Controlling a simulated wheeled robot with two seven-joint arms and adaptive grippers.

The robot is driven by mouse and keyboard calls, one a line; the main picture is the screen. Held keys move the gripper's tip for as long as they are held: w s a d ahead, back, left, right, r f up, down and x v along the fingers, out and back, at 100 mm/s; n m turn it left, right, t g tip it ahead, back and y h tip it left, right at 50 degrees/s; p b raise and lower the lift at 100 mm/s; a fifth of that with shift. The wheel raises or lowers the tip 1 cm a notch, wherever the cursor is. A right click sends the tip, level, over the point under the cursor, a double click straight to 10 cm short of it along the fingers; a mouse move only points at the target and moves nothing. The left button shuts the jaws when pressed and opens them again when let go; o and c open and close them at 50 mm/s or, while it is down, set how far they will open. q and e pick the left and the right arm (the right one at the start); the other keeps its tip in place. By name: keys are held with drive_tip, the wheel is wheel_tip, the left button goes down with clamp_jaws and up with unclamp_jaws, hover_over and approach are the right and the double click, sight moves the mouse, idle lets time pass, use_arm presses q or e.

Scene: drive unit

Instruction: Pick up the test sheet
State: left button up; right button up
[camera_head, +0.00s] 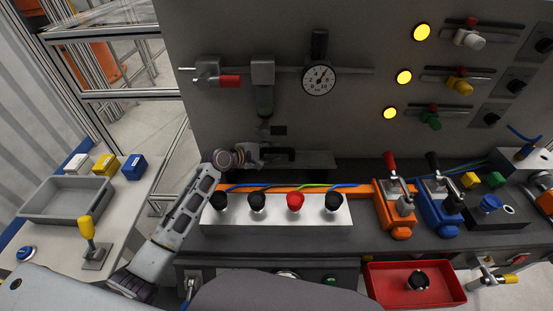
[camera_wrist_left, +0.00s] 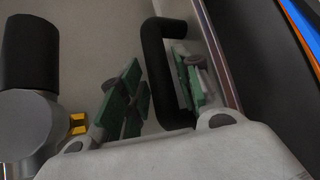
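I cannot make out a test sheet in either view. My left gripper (camera_head: 257,154) reaches to the grey panel's lower part, at a black bar handle (camera_head: 281,154) above a dark ledge. In the left wrist view, the green-padded fingers of the left gripper (camera_wrist_left: 156,82) stand apart, with the black handle (camera_wrist_left: 155,70) between them. The handle lies close to the right finger, with a gap to the left one. I cannot tell whether it touches. My right gripper is not in view.
A box with black and red knobs (camera_head: 276,217) stands just below my left gripper. Orange (camera_head: 396,212) and blue (camera_head: 438,212) lever units stand to the right. A red tray (camera_head: 388,291) is at the lower right. A grey tray (camera_head: 40,214) is on the left table. A gauge (camera_head: 319,80) hangs above.

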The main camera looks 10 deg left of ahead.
use_arm(q)
drive_tip(key=shift+x, duration=1.1)
clamp_jaws()
drive_tip(key=shift+r, duration=0.15)
